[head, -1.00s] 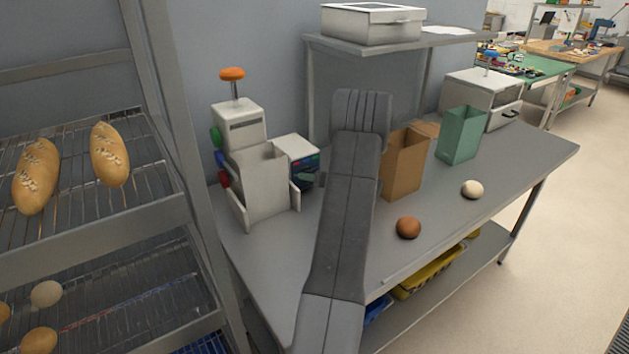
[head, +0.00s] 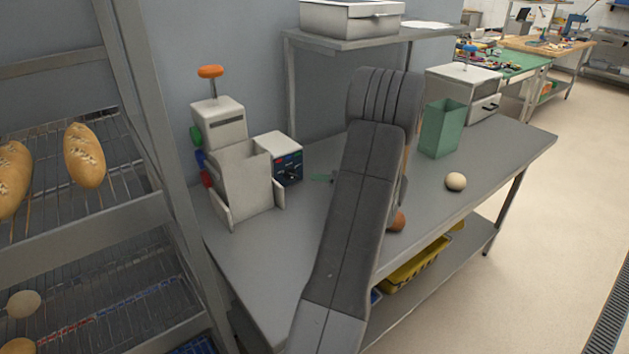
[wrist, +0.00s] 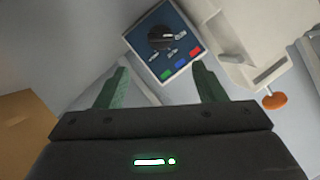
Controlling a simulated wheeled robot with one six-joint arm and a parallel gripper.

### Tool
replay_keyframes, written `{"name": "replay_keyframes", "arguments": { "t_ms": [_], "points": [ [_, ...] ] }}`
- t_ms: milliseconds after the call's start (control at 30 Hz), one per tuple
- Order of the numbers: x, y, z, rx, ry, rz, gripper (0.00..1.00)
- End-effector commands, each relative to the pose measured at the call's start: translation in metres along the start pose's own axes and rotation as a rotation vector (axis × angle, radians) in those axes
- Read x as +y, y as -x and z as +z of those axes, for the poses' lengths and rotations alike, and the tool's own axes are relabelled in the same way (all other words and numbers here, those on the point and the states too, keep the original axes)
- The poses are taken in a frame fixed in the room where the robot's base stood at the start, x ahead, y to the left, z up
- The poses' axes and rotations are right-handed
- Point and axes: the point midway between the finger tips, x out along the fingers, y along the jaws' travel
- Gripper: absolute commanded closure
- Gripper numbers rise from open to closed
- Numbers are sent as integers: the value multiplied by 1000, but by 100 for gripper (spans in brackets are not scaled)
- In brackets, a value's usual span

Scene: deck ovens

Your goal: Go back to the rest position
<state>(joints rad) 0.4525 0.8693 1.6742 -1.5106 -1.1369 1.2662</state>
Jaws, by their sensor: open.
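My gripper shows in the wrist view (wrist: 160,88), with its two green fingers spread apart and nothing between them. Beyond the fingers is the control box (wrist: 165,40) with a dark knob and coloured buttons. The gripper is apart from the box, as far as the views show.
The white machine (head: 245,180) stands at the table's left. A green bag (head: 441,128), a pale roll (head: 456,182) and a partly hidden brown roll (head: 398,221) are to the right. A brown bag (wrist: 25,130) is close by in the wrist view. A bread rack (head: 95,232) stands left.

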Motion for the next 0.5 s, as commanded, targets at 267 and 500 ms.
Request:
{"name": "replay_keyframes", "arguments": {
  "t_ms": [267,500],
  "points": [
    [0,14,0,-1,0,0,36],
    [0,14,0,-1,0,0,36]
  ]
}}
